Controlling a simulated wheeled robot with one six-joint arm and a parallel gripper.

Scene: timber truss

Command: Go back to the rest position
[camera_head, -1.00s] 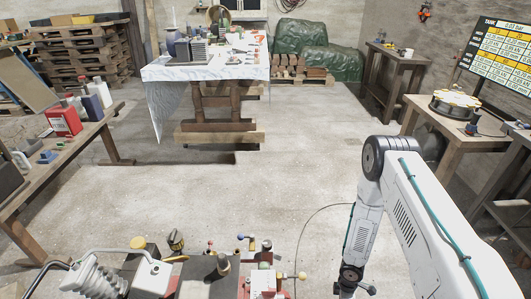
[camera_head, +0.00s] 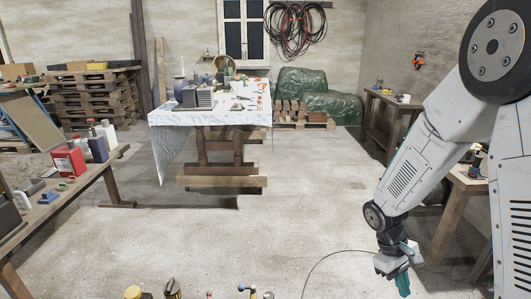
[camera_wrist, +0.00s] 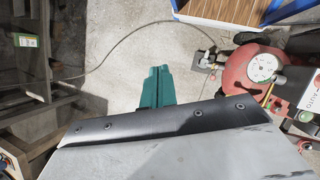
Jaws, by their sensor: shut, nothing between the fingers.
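My gripper (camera_head: 402,284) hangs at the lower right of the head view, pointing down over the concrete floor. Its teal fingers are together with nothing between them. In the wrist view the shut teal fingers (camera_wrist: 157,88) show above the dark edge of my gripper body, with bare floor beyond them. My arm rises along the right side of the head view, bent at the elbow.
A cloth-covered table (camera_head: 180,119) stands mid-room and a wooden bench (camera_head: 75,193) at left. A side table (camera_head: 457,205) is partly behind my arm. A red machine with a gauge (camera_wrist: 262,66) is at right in the wrist view. The central floor (camera_head: 220,240) is clear.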

